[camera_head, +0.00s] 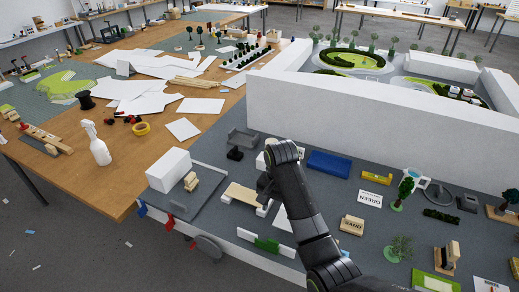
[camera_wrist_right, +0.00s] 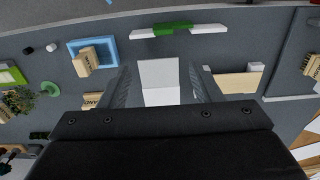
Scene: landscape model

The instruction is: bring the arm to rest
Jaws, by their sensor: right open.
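My right arm (camera_head: 305,215) comes in from the bottom right of the head view and bends over the grey model table. My right gripper (camera_head: 266,188) points down near a small wooden plank (camera_head: 242,194) and is partly hidden by the wrist. In the right wrist view my right gripper (camera_wrist_right: 160,75) is open, with its two dark fingers apart. A white flat piece (camera_wrist_right: 158,72) shows between the fingers; I cannot tell its height below them. No held object shows. My left arm and gripper are not in view.
A long white wall (camera_head: 380,130) stands behind the gripper. A white box (camera_head: 168,170) is on the left of the grey table. Small items surround the arm: a blue block (camera_head: 329,164), a wooden block marked SAND (camera_head: 352,225) and a model tree (camera_head: 402,245). A wooden table (camera_head: 150,150) stands beyond.

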